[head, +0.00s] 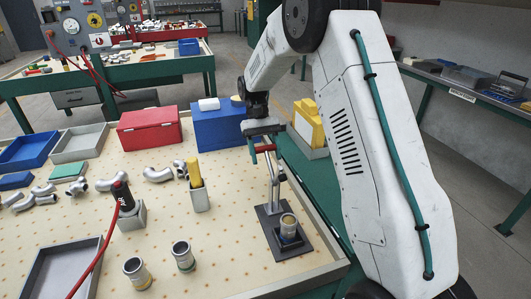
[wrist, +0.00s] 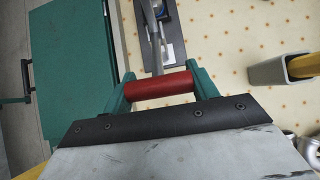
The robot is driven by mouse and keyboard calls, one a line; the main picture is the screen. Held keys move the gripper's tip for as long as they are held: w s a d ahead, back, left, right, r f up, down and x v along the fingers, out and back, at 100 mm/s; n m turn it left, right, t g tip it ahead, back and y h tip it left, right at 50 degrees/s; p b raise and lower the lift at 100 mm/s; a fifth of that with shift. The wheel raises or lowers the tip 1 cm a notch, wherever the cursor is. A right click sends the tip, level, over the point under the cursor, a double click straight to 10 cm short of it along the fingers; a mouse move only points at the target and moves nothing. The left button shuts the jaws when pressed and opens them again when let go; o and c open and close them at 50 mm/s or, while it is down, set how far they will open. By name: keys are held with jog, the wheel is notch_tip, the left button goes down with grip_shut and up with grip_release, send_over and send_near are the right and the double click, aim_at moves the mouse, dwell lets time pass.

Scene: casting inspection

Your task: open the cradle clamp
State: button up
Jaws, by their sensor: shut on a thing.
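The cradle clamp (head: 274,188) stands on a dark base plate (head: 267,235) near the right edge of the pegboard table. Its metal lever rises steeply from the plate. A metal cylindrical part (head: 288,226) sits upright on the plate in front of the lever. My gripper (head: 263,152) is at the top of the lever. In the wrist view, my gripper's green fingers (wrist: 161,84) are shut on the red handle grip (wrist: 158,86), one on each side. The lever (wrist: 154,40) runs from the grip to the base plate (wrist: 173,42). The cylinder is not visible in the wrist view.
A grey holder (head: 200,201) with a yellow item stands left of the clamp. Two metal cylinders (head: 183,256) stand at the front. A blue box (head: 218,130) and red box (head: 150,131) are behind. Pipe elbows lie left. Bare board surrounds the base plate's left side.

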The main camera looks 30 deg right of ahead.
jog(key=shift+s+f, duration=0.1)
jog(key=shift+f, duration=0.05)
dwell(0.8)
jog(key=o, duration=1.4)
jog(key=shift+v, duration=3.95)
